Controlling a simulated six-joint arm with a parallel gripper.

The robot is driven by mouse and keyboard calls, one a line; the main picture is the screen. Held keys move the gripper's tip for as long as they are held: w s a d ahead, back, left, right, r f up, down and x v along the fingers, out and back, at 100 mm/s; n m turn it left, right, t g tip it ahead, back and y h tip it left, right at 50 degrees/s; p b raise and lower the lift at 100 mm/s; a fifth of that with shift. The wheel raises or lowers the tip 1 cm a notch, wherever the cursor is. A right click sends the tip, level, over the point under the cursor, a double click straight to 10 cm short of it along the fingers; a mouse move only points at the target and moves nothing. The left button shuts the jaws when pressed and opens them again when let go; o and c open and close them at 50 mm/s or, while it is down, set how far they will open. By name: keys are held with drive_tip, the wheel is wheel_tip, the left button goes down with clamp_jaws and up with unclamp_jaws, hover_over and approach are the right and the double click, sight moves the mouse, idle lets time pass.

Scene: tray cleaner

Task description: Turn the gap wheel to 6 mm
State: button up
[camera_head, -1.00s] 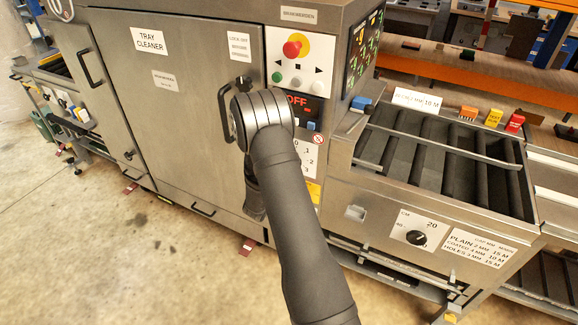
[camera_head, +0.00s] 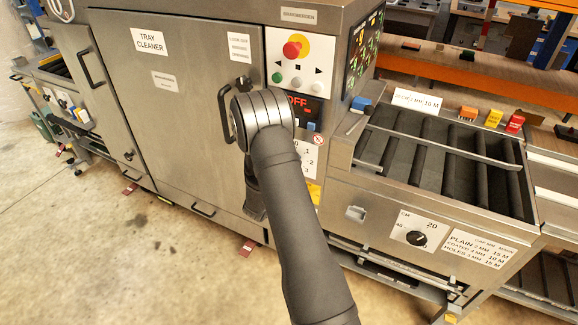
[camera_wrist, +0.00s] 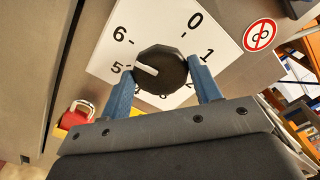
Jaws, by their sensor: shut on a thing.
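The gap wheel (camera_wrist: 172,68) is a black faceted knob on a white dial plate (camera_wrist: 150,26) in the wrist view. Its white pointer line points left, close to the 5 and below the 6. The numbers 0, 1, 5 and 6 are readable; the lower ones are partly covered by the knob and fingers. My gripper (camera_wrist: 165,84) has its two blue fingers on either side of the knob, shut on it. In the head view, my arm hides the wheel and the gripper; only part of the number plate (camera_head: 309,160) shows.
A red padlock (camera_wrist: 75,115) hangs left of the dial, and a prohibition sign (camera_wrist: 260,35) is at its right. Above the dial is a button panel with a red stop button (camera_head: 292,50) and an OFF display (camera_head: 298,100). A roller bed (camera_head: 531,205) lies right.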

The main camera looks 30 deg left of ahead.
drive_tip(key=shift+m, duration=0.6)
drive_tip(key=o, duration=1)
drive_tip(key=shift+c, duration=0.2)
drive_tip(key=s, duration=1.7)
drive_tip(key=shift+s, duration=0.25)
drive_tip(key=shift+w, duration=0.15)
drive_tip(key=w, duration=1.7)
